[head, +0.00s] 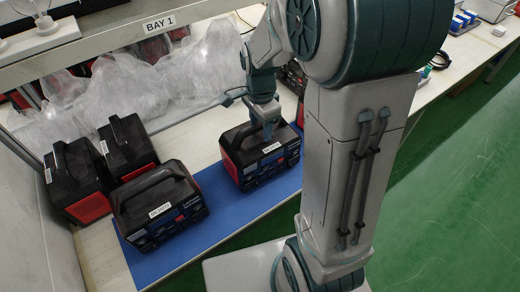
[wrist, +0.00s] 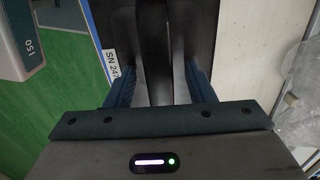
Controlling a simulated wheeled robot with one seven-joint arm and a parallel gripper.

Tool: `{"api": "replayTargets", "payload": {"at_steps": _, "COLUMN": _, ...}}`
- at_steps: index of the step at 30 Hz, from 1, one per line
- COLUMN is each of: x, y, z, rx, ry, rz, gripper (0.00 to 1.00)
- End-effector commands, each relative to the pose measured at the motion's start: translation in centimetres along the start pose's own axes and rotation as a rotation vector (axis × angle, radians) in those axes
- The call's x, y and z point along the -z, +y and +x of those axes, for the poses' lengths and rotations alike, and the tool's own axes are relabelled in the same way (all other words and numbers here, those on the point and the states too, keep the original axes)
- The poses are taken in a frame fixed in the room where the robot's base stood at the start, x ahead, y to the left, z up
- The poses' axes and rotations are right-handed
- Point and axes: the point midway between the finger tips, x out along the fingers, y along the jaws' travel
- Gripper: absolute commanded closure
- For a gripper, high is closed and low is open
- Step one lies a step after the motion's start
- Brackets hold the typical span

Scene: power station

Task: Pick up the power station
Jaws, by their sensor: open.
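A black power station (head: 262,168) with red sides stands on a blue mat (head: 218,190) on the bench, below my gripper (head: 268,128). In the wrist view my gripper (wrist: 160,88) is open, with one blue finger on each side of the power station's black handle (wrist: 154,45). I cannot tell whether either finger touches it. A white serial label shows beside the left finger, partly cut off. A second power station (head: 158,208) with a white label stands on the same mat to the left, its handle upright.
Two more power stations (head: 76,178) stand at the far left of the bench. Crumpled clear plastic wrap (head: 150,85) lies behind, under a shelf marked BAY 1 (head: 159,24). Another dark red-sided unit (head: 294,76) is partly hidden behind my arm. Green floor (head: 455,190) is open at right.

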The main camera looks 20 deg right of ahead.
Motion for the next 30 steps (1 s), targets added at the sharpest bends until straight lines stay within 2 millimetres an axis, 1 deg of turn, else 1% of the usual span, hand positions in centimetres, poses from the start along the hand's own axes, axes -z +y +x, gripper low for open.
{"api": "replayTargets", "payload": {"at_steps": 5, "x": -0.02, "y": 0.01, "z": 0.34, "rx": -0.001, "ry": 0.0, "rz": 0.0, "gripper": 0.51}}
{"api": "replayTargets", "payload": {"at_steps": 14, "x": -0.02, "y": 0.01, "z": 0.35, "rx": -0.001, "ry": 0.0, "rz": 0.0, "gripper": 0.51}}
{"api": "replayTargets", "payload": {"at_steps": 17, "x": -0.02, "y": 0.01, "z": 0.34, "rx": -0.001, "ry": 0.0, "rz": -0.001, "gripper": 0.76}}
{"api": "replayTargets", "payload": {"at_steps": 18, "x": -0.02, "y": 0.01, "z": 0.34, "rx": -0.001, "ry": 0.0, "rz": -0.001, "gripper": 0.87}}
{"api": "replayTargets", "payload": {"at_steps": 19, "x": -0.02, "y": 0.01, "z": 0.34, "rx": -0.001, "ry": 0.0, "rz": -0.001, "gripper": 0.95}}
{"api": "replayTargets", "payload": {"at_steps": 20, "x": -0.02, "y": 0.01, "z": 0.34, "rx": -0.001, "ry": 0.0, "rz": -0.001, "gripper": 1.0}}
{"api": "replayTargets", "payload": {"at_steps": 30, "x": -0.02, "y": 0.01, "z": 0.34, "rx": -0.001, "ry": 0.0, "rz": -0.001, "gripper": 1.0}}
